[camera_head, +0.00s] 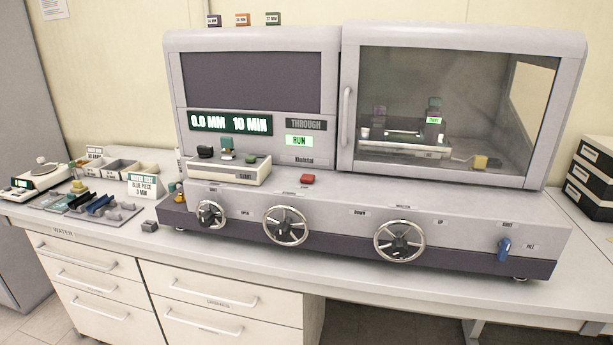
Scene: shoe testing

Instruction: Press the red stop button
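The red stop button (308,179) is a small red block on the sloped front ledge of the large grey testing machine (370,205). It sits below the green RUN sign (300,140), above and a little right of the middle handwheel (285,225). The small label by it is too small to read surely. Nothing covers the button. Neither of my grippers shows in the head view.
The machine's glass door (450,105) at the right is closed. Handwheels and a blue lever (504,246) stick out in front. Trays (118,168) and a scale (40,176) fill the counter's left.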

